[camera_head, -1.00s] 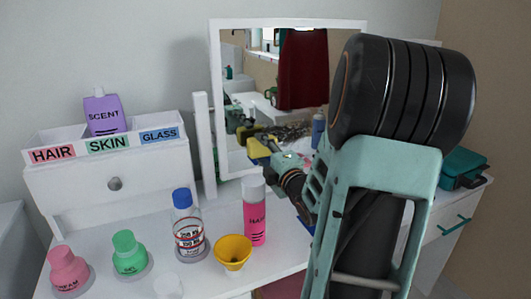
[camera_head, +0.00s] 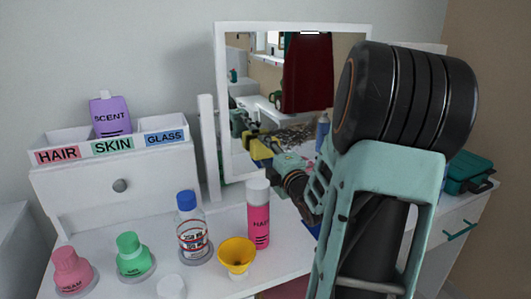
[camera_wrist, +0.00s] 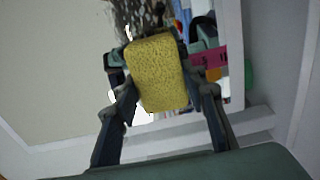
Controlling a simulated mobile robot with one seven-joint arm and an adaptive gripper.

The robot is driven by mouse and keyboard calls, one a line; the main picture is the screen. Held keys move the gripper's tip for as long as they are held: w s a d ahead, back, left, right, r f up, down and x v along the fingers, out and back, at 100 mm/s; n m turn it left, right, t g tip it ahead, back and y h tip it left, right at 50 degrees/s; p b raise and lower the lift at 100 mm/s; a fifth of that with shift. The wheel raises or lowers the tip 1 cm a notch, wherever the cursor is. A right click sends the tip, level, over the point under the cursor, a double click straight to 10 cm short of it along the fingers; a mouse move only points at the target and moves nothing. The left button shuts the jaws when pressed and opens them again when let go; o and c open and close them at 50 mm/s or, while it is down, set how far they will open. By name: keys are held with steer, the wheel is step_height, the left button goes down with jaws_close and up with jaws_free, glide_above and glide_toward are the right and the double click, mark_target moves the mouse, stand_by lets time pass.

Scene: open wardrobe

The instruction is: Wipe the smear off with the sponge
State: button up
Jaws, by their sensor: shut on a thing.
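My gripper (camera_wrist: 157,58) is shut on a yellow sponge (camera_wrist: 158,80), which sits between its two fingers. In the head view the gripper (camera_head: 262,152) is in front of the lower part of the mirror (camera_head: 262,82), with the sponge toward the glass. A brownish, speckled smear (camera_head: 294,133) is on the lower part of the glass. The wrist view shows the smear (camera_wrist: 138,16) just beyond the sponge's far end. I cannot tell whether the sponge touches the glass. My arm hides the mirror's lower right part.
A pink spray can (camera_head: 258,220), a yellow cup (camera_head: 237,256) and a blue-capped bottle (camera_head: 192,235) stand close below the gripper. Green (camera_head: 133,260) and pink (camera_head: 72,272) bottles stand front left. A labelled organiser (camera_head: 118,190) is at left, a teal box (camera_head: 468,172) at right.

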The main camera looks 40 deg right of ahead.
mark_target(317, 133)
steer(key=shift+b+x, duration=0.4)
steer(key=shift+x, duration=0.4)
steer(key=shift+s, duration=0.1)
steer(key=shift+s+d+b, duration=0.2)
steer(key=shift+s+d, duration=0.05)
steer(key=shift+d, duration=0.6)
steer(key=shift+s+d+b, duration=0.15)
steer(key=shift+s+d, duration=0.1)
steer(key=shift+d, duration=0.55)
